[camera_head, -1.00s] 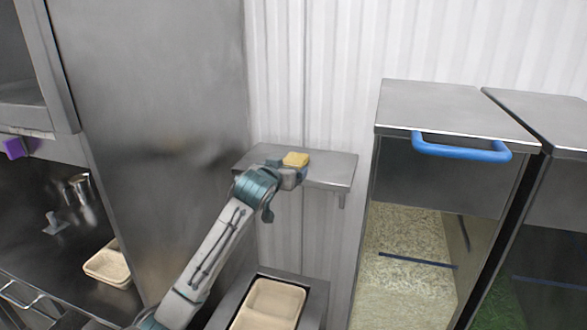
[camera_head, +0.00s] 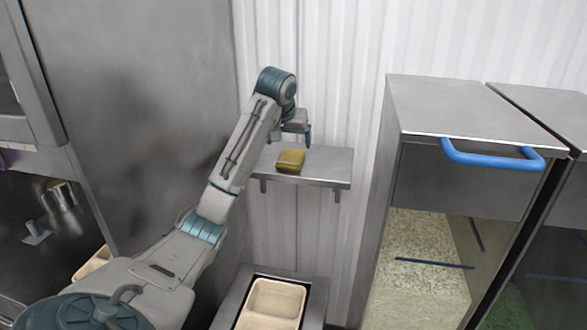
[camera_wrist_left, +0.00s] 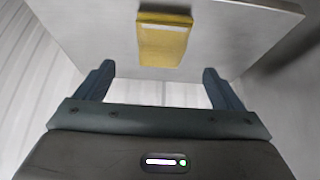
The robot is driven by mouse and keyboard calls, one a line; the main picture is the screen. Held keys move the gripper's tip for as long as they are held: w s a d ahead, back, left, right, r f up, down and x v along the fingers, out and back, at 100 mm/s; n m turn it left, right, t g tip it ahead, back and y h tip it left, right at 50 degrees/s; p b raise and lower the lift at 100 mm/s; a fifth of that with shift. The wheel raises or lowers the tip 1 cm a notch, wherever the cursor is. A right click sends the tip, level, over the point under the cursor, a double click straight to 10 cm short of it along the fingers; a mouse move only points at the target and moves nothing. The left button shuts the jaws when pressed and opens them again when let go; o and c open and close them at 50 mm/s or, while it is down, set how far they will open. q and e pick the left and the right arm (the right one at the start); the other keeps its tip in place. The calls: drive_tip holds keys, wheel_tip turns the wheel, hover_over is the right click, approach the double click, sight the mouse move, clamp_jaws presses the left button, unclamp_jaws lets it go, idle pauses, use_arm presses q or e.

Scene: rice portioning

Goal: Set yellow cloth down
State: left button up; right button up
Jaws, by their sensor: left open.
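The yellow cloth (camera_head: 291,161) lies folded on the small metal wall shelf (camera_head: 328,168), near the shelf's front edge. My left gripper (camera_head: 307,138) is just above and behind the cloth in the head view, apart from it. In the left wrist view the left gripper (camera_wrist_left: 160,82) is open, with nothing between its fingers. The cloth (camera_wrist_left: 163,42) shows beyond the fingertips there, resting on the shelf (camera_wrist_left: 225,35). My right gripper is not in view.
A metal bin with a blue handle (camera_head: 490,160) and grain behind its clear front stands to the right. A tan tray (camera_head: 272,303) sits below the shelf. A tall steel cabinet (camera_head: 150,100) stands at the left. The shelf's right part is bare.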

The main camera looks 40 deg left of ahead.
sight(290, 156)
use_arm(q)
drive_tip(key=shift+b+x, duration=0.65)
drive_tip(key=shift+x, duration=0.35)
drive_tip(key=shift+s+a+f, duration=0.1)
drive_tip(key=shift+f, duration=0.15)
drive_tip(key=p+x, duration=0.2)
drive_tip(key=x, duration=0.2)
drive_tip(key=shift+f+p, duration=0.15)
drive_tip(key=shift+p, duration=0.25)
drive_tip(key=shift+w+a+f, duration=0.1)
drive_tip(key=shift+w+f, duration=0.05)
drive_tip(key=shift+w, duration=0.05)
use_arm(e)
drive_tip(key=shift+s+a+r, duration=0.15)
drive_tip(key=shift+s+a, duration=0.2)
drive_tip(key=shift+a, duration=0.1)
use_arm(q)
drive_tip(key=shift+f, duration=0.15)
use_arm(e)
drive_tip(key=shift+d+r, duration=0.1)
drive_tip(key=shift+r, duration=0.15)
